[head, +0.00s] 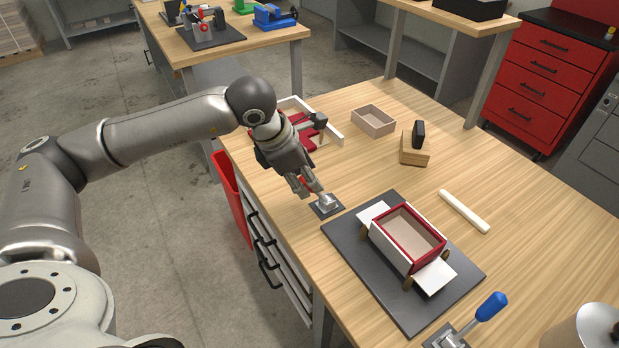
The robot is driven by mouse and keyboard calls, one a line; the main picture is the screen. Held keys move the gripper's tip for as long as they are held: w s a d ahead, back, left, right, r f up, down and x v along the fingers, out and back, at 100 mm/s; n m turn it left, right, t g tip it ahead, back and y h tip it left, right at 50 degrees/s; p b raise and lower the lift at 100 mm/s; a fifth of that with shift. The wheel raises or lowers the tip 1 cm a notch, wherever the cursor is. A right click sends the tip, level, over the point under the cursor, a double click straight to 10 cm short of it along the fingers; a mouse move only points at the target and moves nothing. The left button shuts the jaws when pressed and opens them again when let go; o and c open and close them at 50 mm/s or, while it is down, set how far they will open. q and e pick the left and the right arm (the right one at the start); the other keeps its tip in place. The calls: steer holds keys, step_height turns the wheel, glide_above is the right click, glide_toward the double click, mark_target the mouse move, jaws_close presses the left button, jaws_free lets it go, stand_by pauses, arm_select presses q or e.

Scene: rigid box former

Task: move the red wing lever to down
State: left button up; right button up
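The red wing lever (304,183) is mostly hidden by my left gripper; only bits of red show between and beside the fingers. Its metal bracket (327,203) sits on a small dark plate near the table's left edge. My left gripper (311,190) points down at the lever, with its fingers around or against the red handle; whether they are closed on it is not clear. The box former (372,265) stands on a dark mat, with a red-rimmed box (408,235) in it and white wings sloping out at both ends. My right gripper is not in view.
A lever with a blue handle (491,306) stands at the front right. A white bar (463,211), a wooden block with a black knob (415,150), a small open box (373,120) and a white tray with red pieces (330,135) lie on the table. The right side has free room.

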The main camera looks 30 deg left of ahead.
arm_select(q)
steer(key=x, duration=0.2)
steer(key=shift+w+f, duration=0.1)
steer(key=shift+f, duration=0.25)
steer(key=shift+c, duration=0.4)
steer(key=c, duration=0.5)
jaws_close()
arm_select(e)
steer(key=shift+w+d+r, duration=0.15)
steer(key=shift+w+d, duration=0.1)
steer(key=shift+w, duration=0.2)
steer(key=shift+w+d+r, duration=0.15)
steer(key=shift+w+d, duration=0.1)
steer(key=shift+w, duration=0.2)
